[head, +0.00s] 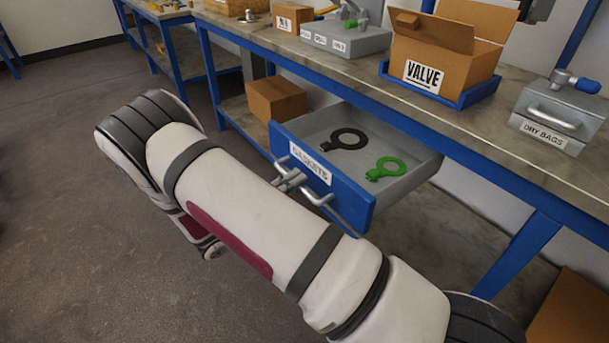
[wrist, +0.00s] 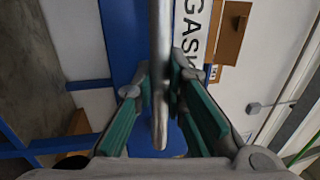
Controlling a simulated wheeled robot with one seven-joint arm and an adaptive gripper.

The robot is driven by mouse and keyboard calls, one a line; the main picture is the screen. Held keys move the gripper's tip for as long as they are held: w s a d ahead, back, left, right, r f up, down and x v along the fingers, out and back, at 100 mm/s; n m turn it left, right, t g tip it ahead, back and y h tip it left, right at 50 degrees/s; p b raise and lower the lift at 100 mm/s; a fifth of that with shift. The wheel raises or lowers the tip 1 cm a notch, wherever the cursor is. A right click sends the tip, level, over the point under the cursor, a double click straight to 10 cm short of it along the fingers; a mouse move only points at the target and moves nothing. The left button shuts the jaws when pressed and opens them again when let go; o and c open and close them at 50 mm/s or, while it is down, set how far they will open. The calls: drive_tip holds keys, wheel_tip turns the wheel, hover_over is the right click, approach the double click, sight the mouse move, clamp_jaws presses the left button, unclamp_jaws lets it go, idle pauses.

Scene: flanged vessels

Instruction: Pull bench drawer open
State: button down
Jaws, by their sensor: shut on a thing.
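The bench drawer (head: 344,196) has a blue front with a label reading GASKETS and stands pulled out from under the bench top. A black ring gasket (head: 345,139) and a green ring gasket (head: 386,168) lie inside it. My gripper (head: 290,180) is at the drawer front, partly hidden behind my arm. In the wrist view my gripper (wrist: 160,100) has its green-padded fingers shut around the metal bar handle (wrist: 160,45). The blue drawer front (wrist: 122,40) and part of the label (wrist: 192,40) show behind the handle.
The blue-framed bench (head: 500,145) carries a box marked VALVE (head: 447,55), a grey DRY BAGS case (head: 561,112) and a grey labelled case (head: 340,39). A cardboard box (head: 275,100) sits on the lower shelf. Floor (head: 60,200) on the left is clear.

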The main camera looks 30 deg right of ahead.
drive_tip(key=shift+a, duration=0.25)
drive_tip(key=c, duration=1.6)
unclamp_jaws()
drive_tip(key=v, duration=1.2)
drive_tip(key=shift+f, duration=0.15)
